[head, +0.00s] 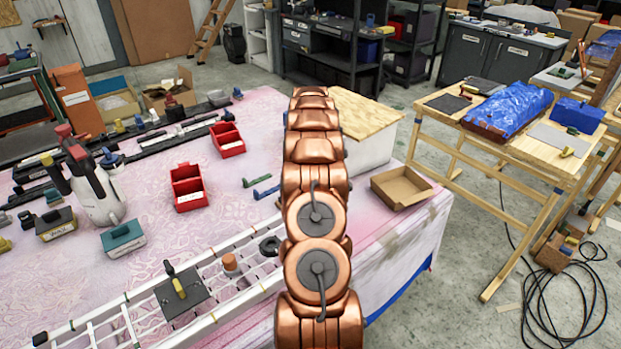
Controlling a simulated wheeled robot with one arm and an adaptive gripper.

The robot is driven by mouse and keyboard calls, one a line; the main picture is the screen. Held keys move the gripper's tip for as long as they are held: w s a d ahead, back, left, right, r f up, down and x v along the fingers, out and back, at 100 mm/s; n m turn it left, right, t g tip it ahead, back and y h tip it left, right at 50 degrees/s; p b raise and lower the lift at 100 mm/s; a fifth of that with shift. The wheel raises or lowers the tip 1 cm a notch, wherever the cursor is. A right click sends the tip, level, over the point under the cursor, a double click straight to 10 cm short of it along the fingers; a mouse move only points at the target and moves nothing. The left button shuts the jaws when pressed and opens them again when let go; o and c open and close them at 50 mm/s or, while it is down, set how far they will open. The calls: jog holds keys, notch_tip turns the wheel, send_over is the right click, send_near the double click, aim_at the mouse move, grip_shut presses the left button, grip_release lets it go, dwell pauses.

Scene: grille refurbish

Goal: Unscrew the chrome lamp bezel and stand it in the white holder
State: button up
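A white grille-like frame (128,318) lies along the front of the pink-patterned table. A dark plate with a yellow-handled tool (180,288), an orange-topped cylinder (230,262) and a black ring (268,246) sit on or at it. I cannot make out a chrome lamp bezel or a white holder for it. My copper-coloured arm rises through the middle of the head view and hides part of the table and the frame's right end. My gripper does not show.
Red bins (188,187) stand on the table (175,240), with a spray bottle (95,185) at left. An open cardboard box (401,187) sits right of my arm. A wooden workbench (530,150) holds a blue-covered object (510,106). Black cable (560,300) lies on the floor at right.

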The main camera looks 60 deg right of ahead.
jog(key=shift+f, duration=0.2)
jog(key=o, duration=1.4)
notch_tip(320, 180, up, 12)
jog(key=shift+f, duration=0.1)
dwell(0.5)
